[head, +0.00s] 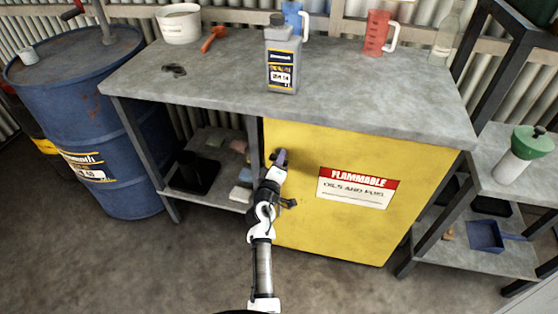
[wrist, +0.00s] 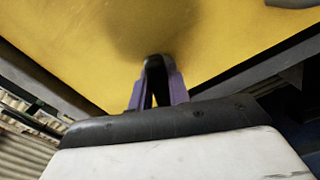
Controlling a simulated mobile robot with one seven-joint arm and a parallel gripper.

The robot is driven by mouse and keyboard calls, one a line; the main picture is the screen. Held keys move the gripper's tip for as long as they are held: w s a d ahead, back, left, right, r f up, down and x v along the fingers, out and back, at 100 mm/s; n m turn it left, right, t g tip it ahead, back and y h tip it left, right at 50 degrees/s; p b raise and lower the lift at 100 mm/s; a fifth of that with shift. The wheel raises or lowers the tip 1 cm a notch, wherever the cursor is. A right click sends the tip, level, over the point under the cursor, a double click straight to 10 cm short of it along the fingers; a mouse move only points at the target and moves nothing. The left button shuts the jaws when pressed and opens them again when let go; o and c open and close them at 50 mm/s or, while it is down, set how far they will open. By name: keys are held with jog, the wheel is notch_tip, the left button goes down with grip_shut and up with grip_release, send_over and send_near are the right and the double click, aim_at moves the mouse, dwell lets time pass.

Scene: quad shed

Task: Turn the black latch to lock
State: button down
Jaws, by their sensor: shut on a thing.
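The yellow cabinet door (head: 330,220) is under the workbench and looks closed. My gripper (head: 281,157) is at the door's upper left part. In the wrist view, the purple fingers (wrist: 156,85) point at the yellow door face (wrist: 80,45). They are shut on a black piece, the black latch (wrist: 155,64), which shows as a dark arch between the fingertips. The latch is mostly hidden by my gripper in the head view, and its exact angle cannot be told.
The grey workbench top (head: 190,80) overhangs the door and carries a grey oil bottle (head: 282,62), a red jug (head: 376,35) and a white tub (head: 179,24). Open shelves (head: 215,150) lie left of the door. A blue drum (head: 85,110) stands farther left, a side shelf (head: 490,260) right.

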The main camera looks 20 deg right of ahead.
jog(key=n+p, duration=0.1)
jog(key=n, duration=0.3)
jog(key=shift+n, duration=0.4)
jog(key=c, duration=1.3)
grip_release()
jog(key=b+v, duration=0.3)
jog(key=v, duration=1)
jog(key=shift+s+a, duration=0.3)
